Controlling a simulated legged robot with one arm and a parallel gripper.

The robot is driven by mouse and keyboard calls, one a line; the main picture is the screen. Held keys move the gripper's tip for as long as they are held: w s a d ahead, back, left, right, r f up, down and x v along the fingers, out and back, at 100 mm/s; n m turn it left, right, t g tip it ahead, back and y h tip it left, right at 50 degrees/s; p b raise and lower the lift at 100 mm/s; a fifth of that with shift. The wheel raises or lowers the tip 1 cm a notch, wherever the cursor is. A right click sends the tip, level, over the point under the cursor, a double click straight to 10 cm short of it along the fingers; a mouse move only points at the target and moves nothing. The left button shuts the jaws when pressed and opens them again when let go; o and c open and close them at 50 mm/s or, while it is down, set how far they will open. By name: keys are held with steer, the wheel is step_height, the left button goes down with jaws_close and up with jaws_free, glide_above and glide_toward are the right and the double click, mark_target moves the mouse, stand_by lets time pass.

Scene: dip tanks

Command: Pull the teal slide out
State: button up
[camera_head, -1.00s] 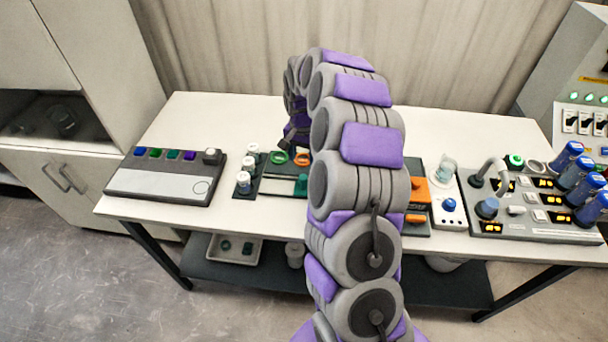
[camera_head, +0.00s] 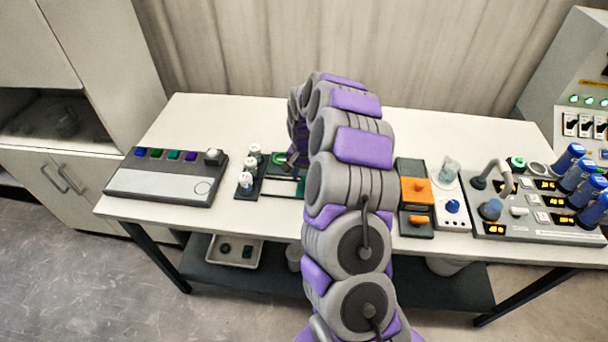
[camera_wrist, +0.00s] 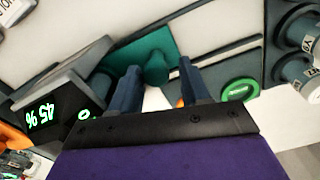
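In the wrist view the teal slide (camera_wrist: 142,52) is a flat teal plate with a rounded knob (camera_wrist: 154,68) of the same colour. My gripper (camera_wrist: 159,68) is open, its two blue-grey fingers pointing at the slide. The knob appears between the fingertips, with gaps on both sides; I cannot tell how deep the fingers reach.
A dark box with a lit display (camera_wrist: 41,115) stands close on the left. In the head view an orange-topped unit (camera_head: 415,190) lies right of my arm.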

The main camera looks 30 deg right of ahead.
steer(key=shift+d, duration=0.4)
steer(key=c, duration=0.4)
jaws_close()
steer(key=shift+a, duration=0.1)
steer(key=w+a+p, duration=0.1)
steer(key=w+a, duration=0.1)
steer(key=a, duration=0.1)
steer(key=w+a+p, duration=0.1)
steer(key=w+a, duration=0.1)
steer(key=w+a+p, duration=0.1)
steer(key=w+a, duration=0.1)
steer(key=a, duration=0.1)
steer(key=shift+a, duration=0.3)
steer(key=shift+d, duration=0.1)
